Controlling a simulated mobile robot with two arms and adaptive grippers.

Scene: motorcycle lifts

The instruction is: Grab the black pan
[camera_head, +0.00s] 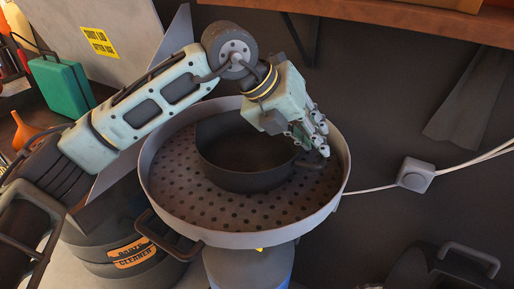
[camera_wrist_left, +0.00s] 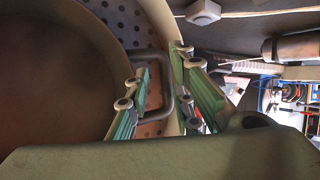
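The black pan (camera_head: 240,180) is round and deep and sits upright in a wide, light-rimmed basin (camera_head: 165,215) with a perforated bottom. My left gripper (camera_head: 312,146) is at the pan's right edge, by its loop handle. In the left wrist view, the pan (camera_wrist_left: 50,80) fills the left side. Its dark handle (camera_wrist_left: 166,75) lies between the spread fingers of my left gripper (camera_wrist_left: 165,98). The fingers look apart, with a gap beside the handle; whether one touches it I cannot tell. My right gripper is in neither view.
The basin's rim stands close around the pan and gripper. A dark parts cleaner drum (camera_head: 125,255) stands below left, and a green case (camera_head: 62,90) is at upper left. A cable with a grey box (camera_head: 415,175) runs along the right. A wooden shelf edge (camera_head: 400,15) spans the top.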

